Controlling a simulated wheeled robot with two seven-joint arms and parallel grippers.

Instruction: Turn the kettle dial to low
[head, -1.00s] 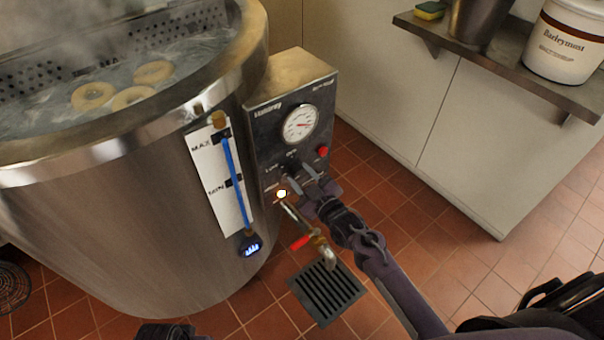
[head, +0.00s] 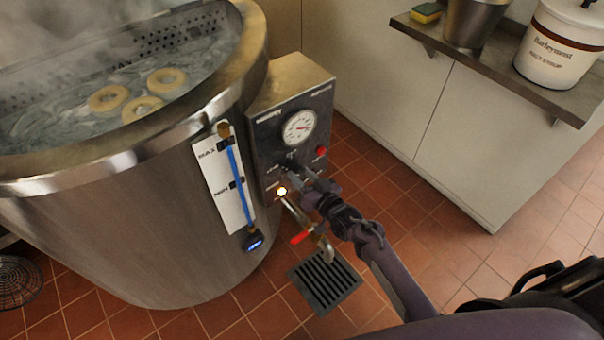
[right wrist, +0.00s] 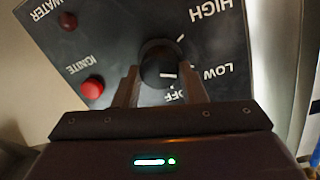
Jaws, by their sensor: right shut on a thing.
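The kettle dial (right wrist: 158,58) is a round black knob on the grey control panel (right wrist: 95,38), seen upside down in the right wrist view. HIGH, LOW and OFF are printed around it. A short white mark shows on the knob on the side of LOW and OFF; its exact setting is hard to tell. My right gripper (right wrist: 160,88) is shut on the dial, one finger on each side. In the head view my right gripper (head: 305,178) covers most of the dial, below the gauge (head: 299,127). My left gripper is out of view.
The steaming kettle (head: 130,235) with floating bagels stands left of the panel. A lit lamp (head: 282,191) and a red-handled tap (head: 303,237) sit below the gripper. A red button (right wrist: 92,88) is beside the dial. A shelf (head: 480,62) holds a bucket at right.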

